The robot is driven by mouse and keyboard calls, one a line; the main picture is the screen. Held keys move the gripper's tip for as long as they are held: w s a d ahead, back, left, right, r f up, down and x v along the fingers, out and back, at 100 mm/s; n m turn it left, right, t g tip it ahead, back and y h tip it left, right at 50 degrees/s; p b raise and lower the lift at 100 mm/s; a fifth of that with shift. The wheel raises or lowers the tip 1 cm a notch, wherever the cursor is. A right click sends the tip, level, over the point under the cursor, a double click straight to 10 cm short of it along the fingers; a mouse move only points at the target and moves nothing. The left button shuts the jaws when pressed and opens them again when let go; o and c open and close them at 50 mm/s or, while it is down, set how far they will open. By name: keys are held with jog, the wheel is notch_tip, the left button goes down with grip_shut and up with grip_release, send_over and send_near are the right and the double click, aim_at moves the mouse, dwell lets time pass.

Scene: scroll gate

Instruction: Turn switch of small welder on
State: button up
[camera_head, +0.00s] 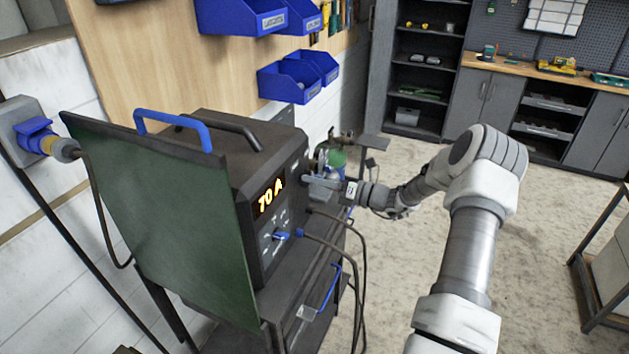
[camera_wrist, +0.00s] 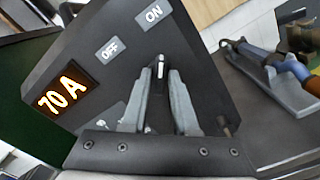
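The switch (camera_wrist: 160,68) is a small lever with a pale tip, near the OFF label (camera_wrist: 111,49) and the ON label (camera_wrist: 150,14). My gripper (camera_head: 308,180) is at the upper right of the welder's front. In the wrist view my gripper (camera_wrist: 162,78) has its fingers apart, with the switch between the tips. I cannot tell whether either finger touches it.
A green panel (camera_head: 150,210) stands along the welder's left side. Cables hang from the welder's front, below my gripper. Blue bins (camera_head: 285,85) hang on the wall above.

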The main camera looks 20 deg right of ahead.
jog(key=shift+o, duration=1.2)
jog(key=shift+d, duration=0.1)
jog(key=b+v, duration=0.3)
jog(key=v, duration=1.4)
jog(key=shift+s, duration=0.2)
jog(key=shift+r, duration=0.15)
